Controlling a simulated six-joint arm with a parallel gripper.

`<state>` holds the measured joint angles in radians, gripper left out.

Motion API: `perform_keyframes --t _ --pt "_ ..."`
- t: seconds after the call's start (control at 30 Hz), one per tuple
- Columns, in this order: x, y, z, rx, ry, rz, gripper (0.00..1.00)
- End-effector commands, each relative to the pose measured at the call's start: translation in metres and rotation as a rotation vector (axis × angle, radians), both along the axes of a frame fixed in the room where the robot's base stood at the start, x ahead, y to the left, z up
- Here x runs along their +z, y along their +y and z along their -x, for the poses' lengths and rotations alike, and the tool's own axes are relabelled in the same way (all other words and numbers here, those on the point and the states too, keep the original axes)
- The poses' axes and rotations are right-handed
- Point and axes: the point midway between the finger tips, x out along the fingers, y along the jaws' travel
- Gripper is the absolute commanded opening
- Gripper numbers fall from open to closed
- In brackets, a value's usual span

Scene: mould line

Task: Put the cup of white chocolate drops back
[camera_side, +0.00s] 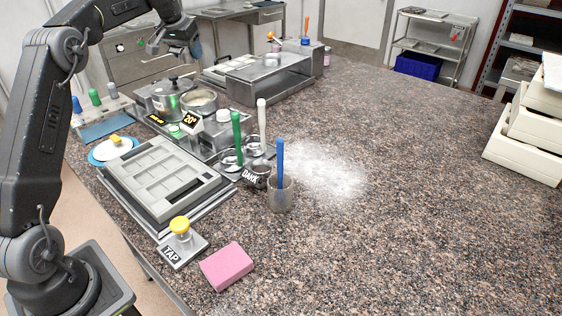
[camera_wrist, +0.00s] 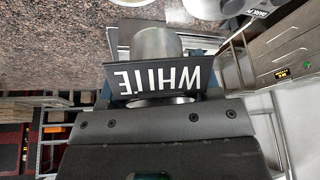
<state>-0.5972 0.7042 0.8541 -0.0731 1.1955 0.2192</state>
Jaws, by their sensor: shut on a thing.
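In the wrist view, a grey metal cup (camera_wrist: 157,44) stands behind a dark plate (camera_wrist: 165,78) lettered WHITE, which appears upside down. Both are close in front of my wrist, and my gripper is shut on the cup. The drops in the cup cannot be seen. In the side view, my gripper (camera_side: 182,50) is at the upper left, above the back of the counter, behind the pots. The held cup is too small and dark there to tell apart clearly.
A cup plate lettered DARK (camera_side: 251,179) stands by scoops with green (camera_side: 236,130) and white handles. A blue-handled tool (camera_side: 280,162) stands in a clear beaker. A grey mould (camera_side: 158,177), a yellow-topped TAP stand (camera_side: 181,235) and a pink sponge (camera_side: 227,266) lie nearer.

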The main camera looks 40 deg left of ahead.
Motion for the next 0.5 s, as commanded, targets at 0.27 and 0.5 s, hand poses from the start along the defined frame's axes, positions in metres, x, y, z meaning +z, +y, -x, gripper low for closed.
perform_keyframes --t 0.27,0.5 --pt "0.016 -0.032 -0.012 -0.021 0.004 0.003 0.29" --pt "0.016 -0.100 -0.030 -0.064 0.007 0.003 0.29"
